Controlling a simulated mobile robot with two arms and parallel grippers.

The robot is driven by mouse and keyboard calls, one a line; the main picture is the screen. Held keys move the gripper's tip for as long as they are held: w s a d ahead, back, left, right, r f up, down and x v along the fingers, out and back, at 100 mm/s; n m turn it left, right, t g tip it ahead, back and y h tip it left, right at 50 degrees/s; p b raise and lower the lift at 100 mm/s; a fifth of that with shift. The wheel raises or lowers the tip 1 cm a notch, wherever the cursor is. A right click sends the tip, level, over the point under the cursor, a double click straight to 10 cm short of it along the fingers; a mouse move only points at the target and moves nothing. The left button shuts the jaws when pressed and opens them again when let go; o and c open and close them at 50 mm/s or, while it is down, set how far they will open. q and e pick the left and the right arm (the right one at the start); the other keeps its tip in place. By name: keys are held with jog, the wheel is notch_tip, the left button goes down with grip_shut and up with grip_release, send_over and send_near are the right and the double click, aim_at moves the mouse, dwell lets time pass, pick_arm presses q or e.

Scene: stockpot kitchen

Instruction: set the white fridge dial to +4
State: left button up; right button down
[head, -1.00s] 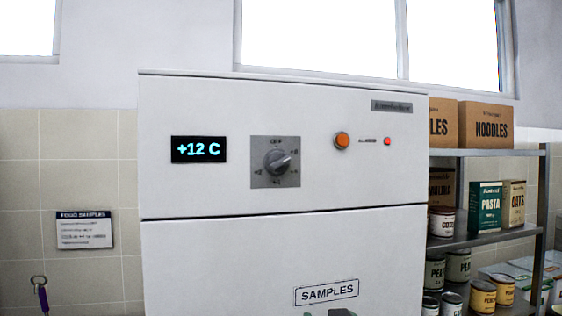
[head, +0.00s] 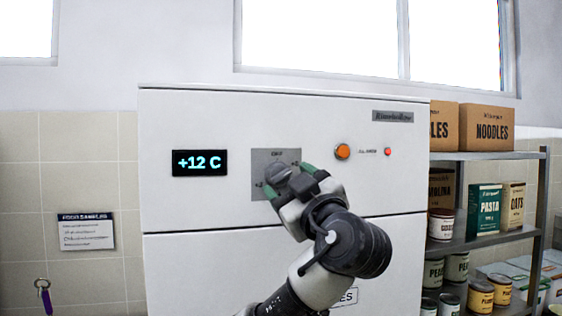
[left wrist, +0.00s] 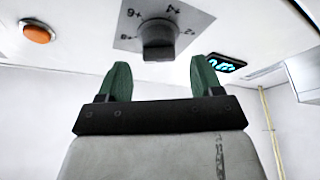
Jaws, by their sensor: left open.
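The white fridge (head: 200,105) stands upright ahead. Its dark grey dial (head: 277,172) sits on a grey square plate (head: 258,158) with marks around it. The display (head: 199,163) reads +12 C. My left gripper (head: 288,179) is open in front of the dial and covers the plate's lower right and part of the knob. In the left wrist view the dial (left wrist: 159,43) lies just beyond the two green fingertips of my left gripper (left wrist: 162,72), roughly centred between them. No contact is clear. The +4 mark is hidden in the head view. My right gripper is not seen.
An orange lamp (head: 342,151) and a small red light (head: 388,152) are right of the dial. A shelf (head: 490,154) with boxes and cans stands right of the fridge. A food samples notice (head: 86,231) hangs on the tiled wall at left.

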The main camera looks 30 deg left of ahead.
aim_at(283, 178)
pick_arm(q)
jog(key=p+x, duration=0.1)
jog(key=x, duration=0.1)
jog(key=shift+w+a+r, duration=0.1)
jog(key=shift+a+r, duration=0.2)
jog(key=shift+w+a+p, duration=0.3)
jog(key=shift+w+a, duration=0.1)
jog(key=shift+a, duration=0.05)
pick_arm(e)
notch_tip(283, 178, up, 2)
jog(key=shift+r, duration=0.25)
pick_arm(q)
jog(key=c, duration=0.8)
jog(key=shift+c, duration=0.3)
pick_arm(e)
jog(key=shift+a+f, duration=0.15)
